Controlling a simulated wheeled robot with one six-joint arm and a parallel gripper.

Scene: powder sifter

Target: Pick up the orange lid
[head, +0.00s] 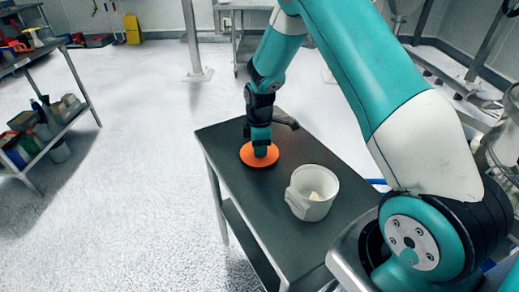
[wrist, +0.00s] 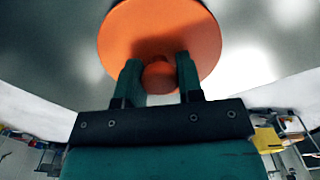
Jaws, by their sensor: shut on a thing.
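The orange lid (head: 247,158) is a flat round disc at the far part of the dark table in the head view. It also shows in the wrist view (wrist: 160,30), with a round knob (wrist: 160,77) at its middle. My gripper (head: 260,151) is directly above the lid, pointing down. In the wrist view its two green fingers (wrist: 160,75) stand on either side of the knob and are shut on it. I cannot tell whether the lid touches the table.
A white container (head: 313,193) with a handle and something pale inside stands open on the dark table (head: 255,200), nearer than the lid. Shelves with several items (head: 40,135) stand at the left. A yellow object (head: 132,28) is by the back wall. The floor left of the table is clear.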

